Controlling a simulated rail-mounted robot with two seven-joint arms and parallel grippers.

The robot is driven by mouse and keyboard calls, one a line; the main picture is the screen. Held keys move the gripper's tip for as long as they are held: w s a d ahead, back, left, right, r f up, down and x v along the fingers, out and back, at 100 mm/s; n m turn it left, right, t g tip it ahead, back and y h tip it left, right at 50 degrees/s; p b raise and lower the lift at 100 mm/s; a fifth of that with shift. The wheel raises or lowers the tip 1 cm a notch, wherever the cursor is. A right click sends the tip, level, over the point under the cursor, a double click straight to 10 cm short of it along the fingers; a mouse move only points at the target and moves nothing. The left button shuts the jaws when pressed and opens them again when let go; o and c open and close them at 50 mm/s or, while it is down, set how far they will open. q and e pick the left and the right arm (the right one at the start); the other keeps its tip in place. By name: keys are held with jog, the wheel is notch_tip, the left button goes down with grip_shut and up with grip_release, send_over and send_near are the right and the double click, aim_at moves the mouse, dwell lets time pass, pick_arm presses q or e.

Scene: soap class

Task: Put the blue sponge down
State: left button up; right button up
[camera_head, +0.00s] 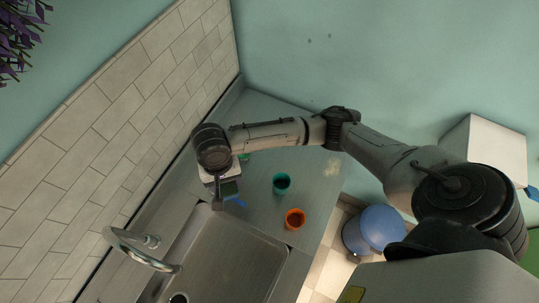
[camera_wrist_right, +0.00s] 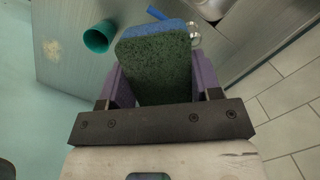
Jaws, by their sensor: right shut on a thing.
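The blue sponge (camera_wrist_right: 156,72) fills the middle of the right wrist view. It has a dark green scouring face and a blue edge at its far end. My right gripper (camera_wrist_right: 160,88) is shut on it, with one purple finger on each side. In the head view my right gripper (camera_head: 217,199) points down over the counter near the back edge of the sink. The sponge is hard to make out there, and I cannot tell its height above the counter. My left gripper is not in view.
A teal cup (camera_head: 282,184) and an orange cup (camera_head: 295,219) stand on the grey counter (camera_head: 262,212) right of the gripper. The metal sink (camera_head: 232,255) and curved faucet (camera_head: 140,250) are in front. A small white item (camera_head: 206,177) is beside the gripper. A blue bin (camera_head: 375,230) stands beyond the counter.

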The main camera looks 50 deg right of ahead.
jog(key=s+d+f+m+p, duration=0.1)
jog(key=s+d+f+m, duration=0.2)
jog(key=s+d+f, duration=0.5)
jog(key=s+d+f+m+t, duration=0.1)
jog(key=d+f+m, duration=0.2)
jog(key=d, duration=1)
jog(key=s+d+f+m+p, duration=0.1)
jog(key=s+d+f+m, duration=0.2)
jog(key=s+d+f, duration=0.5)
send_over(289, 161)
jog(key=shift+y, duration=0.4)
notch_tip(289, 161, down, 4)
jog(key=shift+d+f+b, duration=0.1)
jog(key=shift+d+b, duration=0.05)
jog(key=shift+b, duration=0.3)
jog(key=shift+f, duration=2)
jog(key=shift+f, duration=0.1)
jog(key=o, duration=0.8)
jog(key=shift+o, duration=0.2)
